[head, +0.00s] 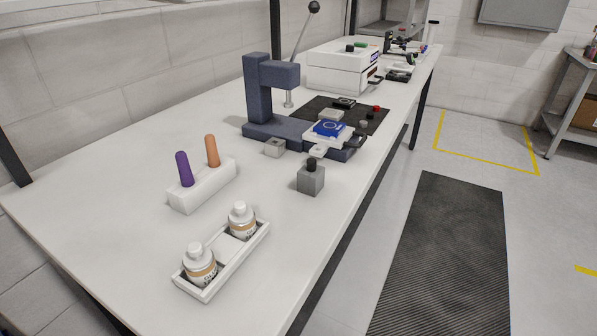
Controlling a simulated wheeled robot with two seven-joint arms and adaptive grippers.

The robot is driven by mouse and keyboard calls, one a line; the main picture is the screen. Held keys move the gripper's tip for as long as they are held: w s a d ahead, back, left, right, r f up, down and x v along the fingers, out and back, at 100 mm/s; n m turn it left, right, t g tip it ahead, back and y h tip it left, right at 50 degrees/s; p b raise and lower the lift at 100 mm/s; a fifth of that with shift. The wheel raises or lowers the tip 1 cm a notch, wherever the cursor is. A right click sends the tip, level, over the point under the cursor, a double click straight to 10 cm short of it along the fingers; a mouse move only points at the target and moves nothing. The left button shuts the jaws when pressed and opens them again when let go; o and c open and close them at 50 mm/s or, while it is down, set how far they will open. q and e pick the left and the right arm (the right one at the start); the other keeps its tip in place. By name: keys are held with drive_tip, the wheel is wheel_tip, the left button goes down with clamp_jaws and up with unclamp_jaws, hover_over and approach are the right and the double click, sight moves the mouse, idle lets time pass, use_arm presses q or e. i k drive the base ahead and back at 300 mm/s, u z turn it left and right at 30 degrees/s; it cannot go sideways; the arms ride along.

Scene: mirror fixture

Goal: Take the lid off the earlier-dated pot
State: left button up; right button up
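Two small white pots with white lids and tan label bands stand upright in a shallow white tray (226,247) at the near end of the bench. One pot (201,268) is at the tray's near left end. The other pot (242,221) is at its far right end. Both lids are on. The label print is too small to read, so I cannot tell which date is earlier. Neither of my grippers is in view.
Behind the tray, a white holder (202,188) carries a purple and an orange handle. A grey block with a black knob (311,179) and a dark blue lever press (262,100) stand farther back. The bench's near left surface is clear.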

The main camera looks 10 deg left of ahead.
sight(198, 256)
drive_tip(key=u, duration=4)
drive_tip(key=k, duration=2.95)
drive_tip(key=z, duration=1.5)
